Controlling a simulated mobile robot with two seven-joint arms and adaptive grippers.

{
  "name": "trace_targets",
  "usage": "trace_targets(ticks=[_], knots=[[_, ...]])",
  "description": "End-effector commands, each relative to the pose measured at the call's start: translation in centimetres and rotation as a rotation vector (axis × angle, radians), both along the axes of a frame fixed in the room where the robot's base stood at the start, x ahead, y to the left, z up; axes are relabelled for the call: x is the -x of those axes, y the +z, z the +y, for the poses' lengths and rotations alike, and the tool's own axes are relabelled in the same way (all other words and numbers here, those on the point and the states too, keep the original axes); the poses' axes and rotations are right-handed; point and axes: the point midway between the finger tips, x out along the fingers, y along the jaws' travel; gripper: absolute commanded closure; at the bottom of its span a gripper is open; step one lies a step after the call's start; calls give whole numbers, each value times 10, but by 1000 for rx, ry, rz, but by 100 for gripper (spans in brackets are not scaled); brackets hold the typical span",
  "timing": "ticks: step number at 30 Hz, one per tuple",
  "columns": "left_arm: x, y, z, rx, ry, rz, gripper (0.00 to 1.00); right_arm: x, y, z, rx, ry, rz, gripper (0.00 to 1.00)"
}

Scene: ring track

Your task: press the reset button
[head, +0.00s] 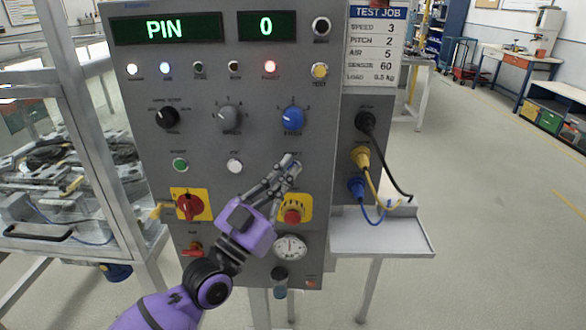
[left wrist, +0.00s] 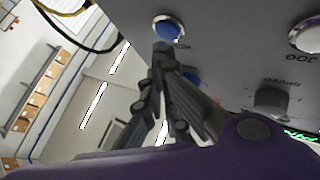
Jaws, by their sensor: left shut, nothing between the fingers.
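The grey control panel (head: 200,130) faces me in the head view. In its lower button row are a green button (head: 180,165) and a white button (head: 235,166); the spot to their right is covered by my left gripper (head: 291,164). The left wrist view shows a blue push button (left wrist: 168,28) there, beside the white button (left wrist: 306,36). Its label is not readable, so I cannot confirm it is the reset button. My left gripper (left wrist: 161,46) is shut and empty, its tips close to the blue button; contact cannot be told. My right gripper is not in view.
A red emergency knob (head: 292,216) on a yellow plate and a gauge (head: 290,247) sit below the gripper. A blue dial (head: 292,118) is above. Plugged cables (head: 378,185) hang over a shelf (head: 385,240) at right. The floor farther right is open.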

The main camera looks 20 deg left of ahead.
Motion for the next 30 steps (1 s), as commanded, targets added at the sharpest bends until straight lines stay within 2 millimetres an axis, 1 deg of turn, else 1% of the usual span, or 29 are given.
trace_targets(ticks=[7, 30], knots=[[-7, 0, 2, -1, -1, 0, 100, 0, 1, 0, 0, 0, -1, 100], [-12, 0, 3, -1, 0, 0, 100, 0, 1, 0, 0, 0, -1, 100]])
